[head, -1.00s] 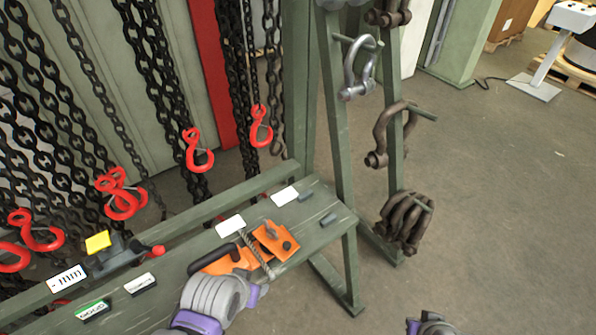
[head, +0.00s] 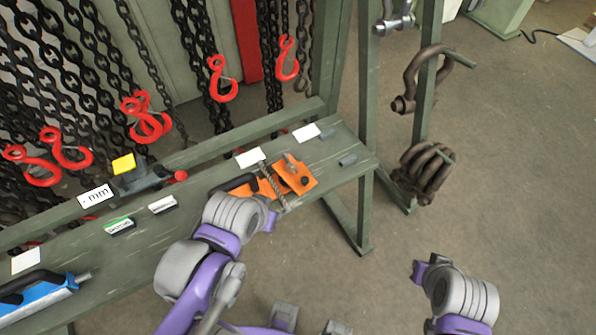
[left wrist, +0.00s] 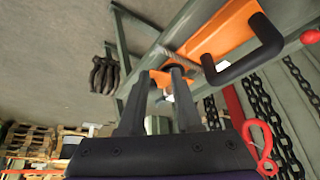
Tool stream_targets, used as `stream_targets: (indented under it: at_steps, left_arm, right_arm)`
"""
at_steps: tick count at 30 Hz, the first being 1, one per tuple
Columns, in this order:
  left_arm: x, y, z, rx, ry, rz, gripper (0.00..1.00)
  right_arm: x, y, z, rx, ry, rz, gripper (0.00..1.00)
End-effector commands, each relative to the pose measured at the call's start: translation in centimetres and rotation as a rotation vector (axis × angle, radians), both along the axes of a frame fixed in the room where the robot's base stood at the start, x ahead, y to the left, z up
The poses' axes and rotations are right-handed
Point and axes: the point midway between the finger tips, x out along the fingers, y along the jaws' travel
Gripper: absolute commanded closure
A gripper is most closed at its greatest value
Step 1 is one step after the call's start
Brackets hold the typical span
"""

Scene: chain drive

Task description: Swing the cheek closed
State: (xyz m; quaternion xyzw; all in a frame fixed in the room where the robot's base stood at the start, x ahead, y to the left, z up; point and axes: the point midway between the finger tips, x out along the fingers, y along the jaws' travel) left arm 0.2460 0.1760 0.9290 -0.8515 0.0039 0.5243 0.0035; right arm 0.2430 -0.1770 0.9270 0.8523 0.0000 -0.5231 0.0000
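The orange block (head: 300,178) lies on the green bench (head: 330,165), with an orange plate, a black handle (head: 236,183) and a rope (head: 272,184) across it. Which orange part is the cheek, and how far it is swung, I cannot tell. In the left wrist view the orange plate (left wrist: 222,35) and black handle (left wrist: 258,52) show beyond my fingers. My left gripper (left wrist: 163,76) has its two dark fingers apart and seems empty, close to the block. In the head view my left wrist hides the fingers. My right arm is at the lower right; its fingers are hidden.
Several chains and red hooks (head: 222,80) hang behind the bench. A rack with shackles (head: 430,78) stands at the right. A yellow-topped tool (head: 124,163), labels and a blue tool (head: 38,297) sit on the bench's left part. The floor at the right is clear.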

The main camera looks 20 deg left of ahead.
Motion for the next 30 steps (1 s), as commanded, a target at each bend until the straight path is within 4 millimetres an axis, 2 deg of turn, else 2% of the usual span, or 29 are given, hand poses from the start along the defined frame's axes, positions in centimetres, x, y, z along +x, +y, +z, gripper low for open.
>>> stream_targets:
  at_steps: [1,5,15,19,24,30]
  left_arm:
    - [0.4,-0.1,0.0,0.002,0.006,-0.013,0.78]
    - [2.5,-0.6,0.6,0.012,0.032,-0.090,1.00]
    - [12.7,-3.0,2.0,0.037,0.105,-0.441,1.00]
    - [15.8,-3.7,1.9,0.040,0.116,-0.554,1.00]
    - [18.2,-4.4,1.7,0.040,0.120,-0.644,1.00]
    - [18.9,-4.5,1.8,0.041,0.118,-0.673,1.00]
  right_arm:
    - [-0.1,0.0,-0.4,0.000,0.003,0.000,1.00]
    - [-0.5,0.0,-1.9,0.000,0.010,0.000,1.00]
    - [-1.5,0.0,-6.6,0.000,0.029,0.000,1.00]
    - [-1.6,0.0,-7.8,0.000,0.033,0.000,1.00]
    - [-1.7,0.0,-8.6,0.000,0.035,0.000,1.00]
    - [-1.7,0.0,-8.7,0.000,0.036,0.000,1.00]
